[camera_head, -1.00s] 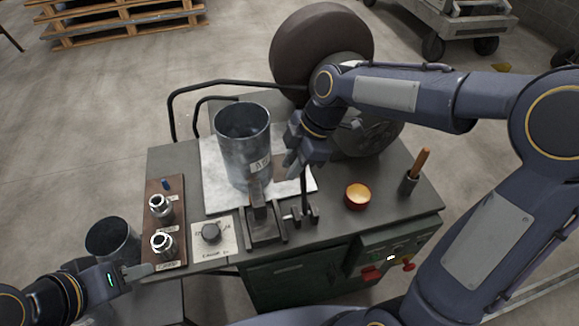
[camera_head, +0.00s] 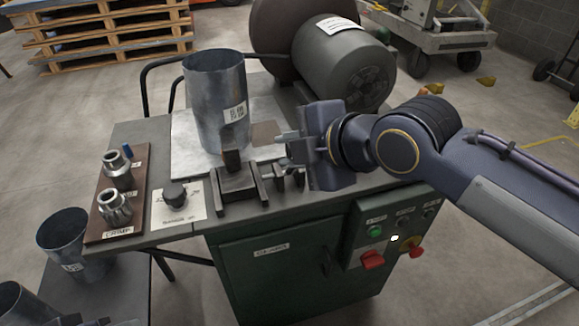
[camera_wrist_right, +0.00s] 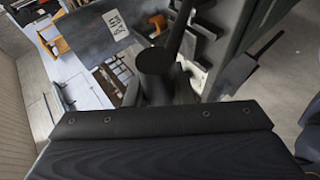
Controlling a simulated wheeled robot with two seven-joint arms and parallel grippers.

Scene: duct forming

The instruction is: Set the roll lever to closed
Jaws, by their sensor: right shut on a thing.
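The roll lever is mostly hidden by my right gripper (camera_head: 300,148) in the head view, at the right of the small dark roll stand (camera_head: 238,183). In the right wrist view a dark rod with a round end, which looks like the lever (camera_wrist_right: 156,62), stands just ahead of my gripper. My right gripper is shut on it. The lever's exact angle cannot be read.
A metal duct cylinder (camera_head: 215,105) stands behind the roll stand. A board with two steel rolls (camera_head: 118,205), a knob on a white plate (camera_head: 174,194) and a grey motor (camera_head: 345,62) are on the bench. Red switches (camera_head: 373,259) are on the front panel.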

